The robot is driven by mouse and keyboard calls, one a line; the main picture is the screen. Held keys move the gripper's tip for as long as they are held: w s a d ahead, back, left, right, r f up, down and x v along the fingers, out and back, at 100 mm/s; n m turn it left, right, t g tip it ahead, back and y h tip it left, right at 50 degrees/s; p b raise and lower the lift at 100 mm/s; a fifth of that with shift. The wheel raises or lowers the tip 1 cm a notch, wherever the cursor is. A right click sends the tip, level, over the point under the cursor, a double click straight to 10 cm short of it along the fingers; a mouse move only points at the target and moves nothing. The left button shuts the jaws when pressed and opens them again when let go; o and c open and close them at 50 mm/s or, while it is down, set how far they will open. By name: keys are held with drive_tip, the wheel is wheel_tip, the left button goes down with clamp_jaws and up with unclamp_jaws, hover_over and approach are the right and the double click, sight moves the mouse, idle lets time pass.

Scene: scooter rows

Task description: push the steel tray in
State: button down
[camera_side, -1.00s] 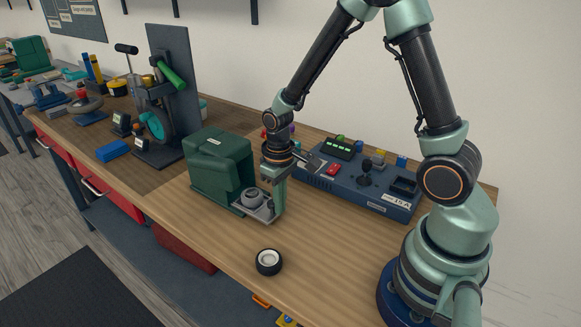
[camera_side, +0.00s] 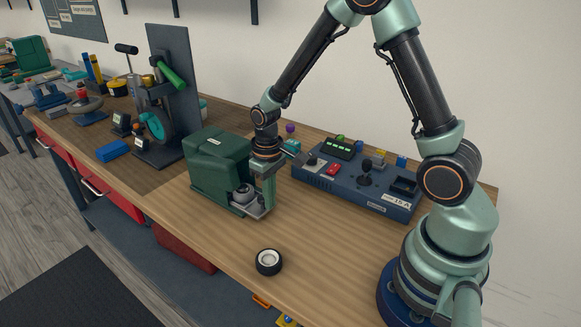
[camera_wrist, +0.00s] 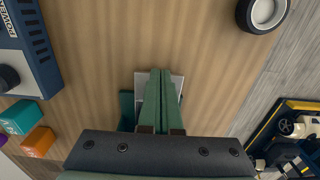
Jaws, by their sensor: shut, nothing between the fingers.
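The steel tray (camera_side: 262,207) sticks a short way out of the front of a dark green box-shaped housing (camera_side: 215,160) on the wooden bench. A grey round part (camera_side: 243,194) sits on the tray, partly inside the housing. My gripper (camera_side: 268,208) is shut and empty, pointing down at the tray's outer end; it appears to touch it. In the wrist view my shut fingers (camera_wrist: 160,75) cover most of the tray (camera_wrist: 177,82), and a bit of the green housing (camera_wrist: 126,110) shows beside them.
A small black wheel with a pale hub (camera_side: 269,262) lies in front of the tray. A blue control box (camera_side: 360,185) with knobs and a red button stands behind my gripper. The bench right of the wheel is clear.

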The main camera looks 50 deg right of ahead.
sight(260, 196)
drive_tip(key=shift+w, duration=1.6)
drive_tip(key=shift+w, duration=0.65)
drive_tip(key=shift+s+r, duration=0.35)
drive_tip(key=shift+r, duration=0.5)
drive_tip(key=shift+s+r, duration=0.4)
drive_tip(key=shift+r, duration=0.4)
drive_tip(key=shift+s+r, duration=0.35)
drive_tip(key=shift+r, duration=0.5)
drive_tip(key=shift+r, duration=0.1)
drive_tip(key=shift+r, duration=0.3)
drive_tip(key=s+a+r+t, duration=0.2)
drive_tip(key=s+r+t, duration=0.3)
drive_tip(key=s+r, duration=0.7)
wheel_tip(260, 196, up, 4)
drive_tip(key=shift+f+t, duration=0.2)
drive_tip(key=shift+t, duration=0.1)
